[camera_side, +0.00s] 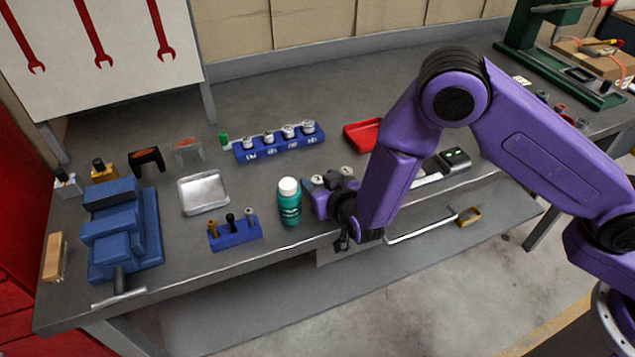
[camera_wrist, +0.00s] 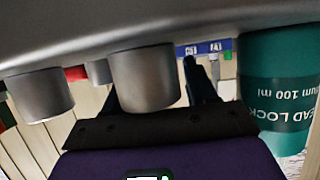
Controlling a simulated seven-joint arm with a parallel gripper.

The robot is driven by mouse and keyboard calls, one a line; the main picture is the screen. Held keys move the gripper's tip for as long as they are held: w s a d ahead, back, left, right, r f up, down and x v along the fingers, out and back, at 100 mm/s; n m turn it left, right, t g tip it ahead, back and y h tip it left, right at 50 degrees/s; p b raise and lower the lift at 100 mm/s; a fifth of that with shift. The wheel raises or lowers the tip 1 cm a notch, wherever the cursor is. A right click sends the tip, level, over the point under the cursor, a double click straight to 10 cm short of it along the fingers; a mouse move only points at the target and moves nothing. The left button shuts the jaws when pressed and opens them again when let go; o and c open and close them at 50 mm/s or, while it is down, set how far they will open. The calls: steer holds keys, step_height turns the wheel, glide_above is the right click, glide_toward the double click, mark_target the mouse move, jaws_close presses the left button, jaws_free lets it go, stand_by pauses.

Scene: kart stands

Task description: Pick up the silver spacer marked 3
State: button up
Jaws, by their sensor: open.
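Loose silver spacers stand upright on the grey bench near my gripper (camera_side: 328,186), beside the teal bottle (camera_side: 289,205). In the wrist view, which looks upside down, one silver spacer (camera_wrist: 146,78) sits in front of my gripper (camera_wrist: 152,85), between the dark fingers as seen from here. A second silver spacer (camera_wrist: 40,96) stands to its left, and another (camera_wrist: 98,71) shows partly behind. My gripper is open, low over the bench. I cannot read a number on any spacer. My arm partly hides this area in the side view.
The teal bottle (camera_wrist: 280,85) is close on the wrist view's right. A blue rack (camera_side: 280,149) with several silver pieces stands farther back, near a red tray (camera_side: 362,134). A small blue holder (camera_side: 236,234) and a metal tray (camera_side: 204,193) are left. The bench's front edge is close.

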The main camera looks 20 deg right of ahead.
steer(key=shift+w+f, duration=0.1)
steer(key=shift+w, duration=0.1)
jaws_close()
stand_by(0.3)
